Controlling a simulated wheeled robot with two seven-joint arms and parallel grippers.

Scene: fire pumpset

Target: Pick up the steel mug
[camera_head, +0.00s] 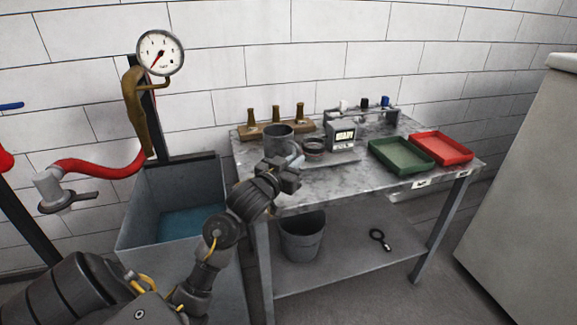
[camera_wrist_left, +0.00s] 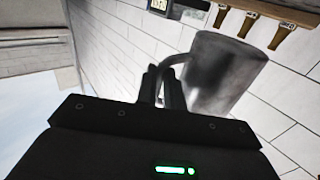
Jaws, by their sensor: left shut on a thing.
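The steel mug (camera_head: 279,136) is a grey cylinder at the left part of the bench top. My left gripper (camera_head: 291,166) is at its near side in the head view. In the left wrist view, the mug (camera_wrist_left: 222,72) is right of the fingers, and its handle passes between the fingertips (camera_wrist_left: 161,82). The left gripper is shut on the handle. The head view does not clearly show whether the mug's base touches the bench. My right gripper is not in view.
A blue-bottomed tank (camera_head: 140,208) stands left. A bucket (camera_head: 302,238) is below.

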